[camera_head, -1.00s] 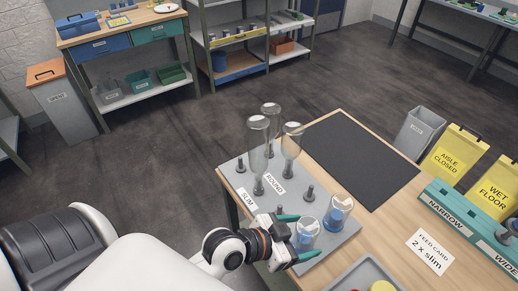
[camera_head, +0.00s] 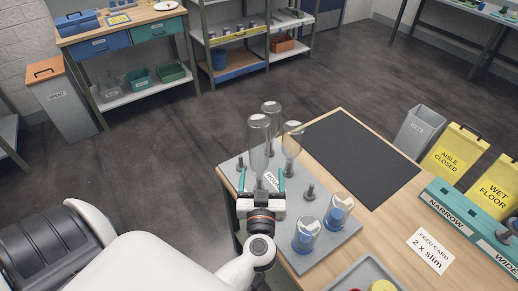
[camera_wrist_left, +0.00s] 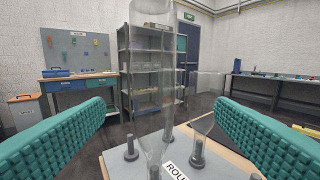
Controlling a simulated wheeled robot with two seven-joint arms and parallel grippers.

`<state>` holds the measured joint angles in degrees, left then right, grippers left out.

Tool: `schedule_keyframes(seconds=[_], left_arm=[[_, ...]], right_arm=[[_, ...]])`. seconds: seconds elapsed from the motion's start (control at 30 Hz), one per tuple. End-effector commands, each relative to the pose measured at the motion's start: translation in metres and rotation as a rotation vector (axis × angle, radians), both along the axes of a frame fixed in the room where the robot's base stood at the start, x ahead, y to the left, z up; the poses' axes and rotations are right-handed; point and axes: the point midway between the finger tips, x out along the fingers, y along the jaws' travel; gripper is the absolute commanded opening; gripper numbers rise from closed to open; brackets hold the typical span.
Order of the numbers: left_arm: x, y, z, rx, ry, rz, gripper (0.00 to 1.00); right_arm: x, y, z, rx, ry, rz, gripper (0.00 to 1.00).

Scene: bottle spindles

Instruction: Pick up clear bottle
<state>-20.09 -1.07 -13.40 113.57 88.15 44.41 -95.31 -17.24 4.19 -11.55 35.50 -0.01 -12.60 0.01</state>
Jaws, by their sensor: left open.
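Three clear bottles stand neck-down on dark spindles on a grey board (camera_head: 347,246): a front one (camera_head: 258,135), one behind it (camera_head: 271,110) and one to the right (camera_head: 290,145). In the left wrist view, that clear bottle (camera_wrist_left: 152,75) stands ahead between the spread fingers, with no contact visible. My right gripper is out of view.
A bare spindle (camera_head: 309,192) stands right of the bottles. A dark mat (camera_head: 362,155) lies beyond the board. A feed card reading "2 x slim" (camera_head: 430,251), a grey tray (camera_head: 345,284) and a teal narrow/wide rack (camera_head: 465,222) are on the table.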

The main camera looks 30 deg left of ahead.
Motion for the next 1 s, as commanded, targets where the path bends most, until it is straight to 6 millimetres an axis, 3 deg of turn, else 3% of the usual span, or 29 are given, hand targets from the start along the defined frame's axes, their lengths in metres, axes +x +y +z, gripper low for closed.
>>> schedule_keyframes(seconds=[0.33, 0.57, 0.83, 1.0], left_arm=[[0.045, 0.033, 0.000, 0.003, 0.009, 0.016, 0.79], [0.059, 0.043, 0.000, 0.002, 0.008, 0.015, 0.79], [0.089, 0.067, 0.001, 0.002, 0.008, 0.015, 0.79], [0.095, 0.072, 0.000, 0.000, 0.009, 0.015, 0.79]], right_arm=[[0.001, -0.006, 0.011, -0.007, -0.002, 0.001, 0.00], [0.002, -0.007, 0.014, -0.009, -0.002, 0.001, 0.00], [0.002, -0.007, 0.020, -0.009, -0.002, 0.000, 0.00], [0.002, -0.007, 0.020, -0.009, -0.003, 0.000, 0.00]])
